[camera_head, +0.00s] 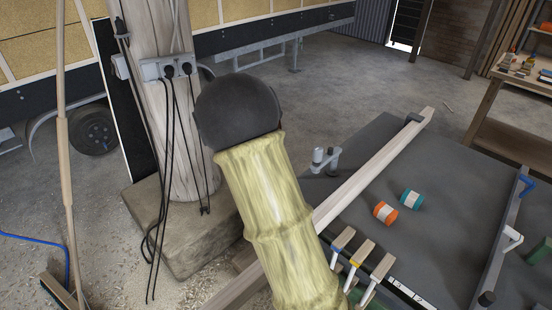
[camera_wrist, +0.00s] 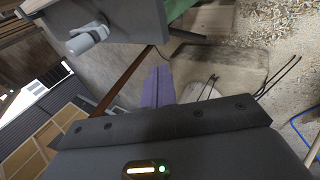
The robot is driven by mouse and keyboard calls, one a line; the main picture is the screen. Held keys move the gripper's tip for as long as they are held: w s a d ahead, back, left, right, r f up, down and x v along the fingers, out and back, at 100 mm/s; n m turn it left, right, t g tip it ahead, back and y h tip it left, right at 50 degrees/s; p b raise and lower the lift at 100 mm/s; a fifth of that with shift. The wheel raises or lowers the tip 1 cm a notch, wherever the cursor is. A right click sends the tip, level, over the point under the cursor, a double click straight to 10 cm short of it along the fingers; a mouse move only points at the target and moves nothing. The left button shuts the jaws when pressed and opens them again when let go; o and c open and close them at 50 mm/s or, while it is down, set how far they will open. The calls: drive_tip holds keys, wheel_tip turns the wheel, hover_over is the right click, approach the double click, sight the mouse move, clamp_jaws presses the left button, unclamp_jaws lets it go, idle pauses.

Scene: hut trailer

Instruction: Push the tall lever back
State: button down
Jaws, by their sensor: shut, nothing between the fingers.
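I cannot tell for sure that this is the tall lever. A white fitting (camera_head: 512,238) and a blue one (camera_head: 526,184) sit along the table's right rail. My gripper's purple fingers (camera_wrist: 158,86) are together and empty in the wrist view, apart from the grey fitting. In the head view my sleeved arm hides the gripper.
An orange-and-white cylinder (camera_head: 385,212) and a teal-and-white one (camera_head: 411,199) lie on the table. Several wooden keys with coloured bands (camera_head: 357,252) line its near edge. A wooden post (camera_head: 180,110) with sockets and hanging cables stands left of my arm. Open concrete floor lies behind.

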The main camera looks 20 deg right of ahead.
drive_tip(key=w+d+n+t+h, duration=0.1)
drive_tip(key=w+n+t+h, duration=0.1)
drive_tip(key=w, duration=0.7)
drive_tip(key=shift+d+f+n+h, duration=0.3)
drive_tip(key=shift+d+f+n, duration=0.05)
drive_tip(key=shift+f+n, duration=0.1)
drive_tip(key=w+d+r+p+x, duration=0.1)
drive_tip(key=p+x, duration=0.3)
drive_tip(key=x, duration=0.8)
drive_tip(key=shift+d+r, duration=0.45)
drive_tip(key=shift+d, duration=0.1)
drive_tip(key=shift+w, duration=0.1)
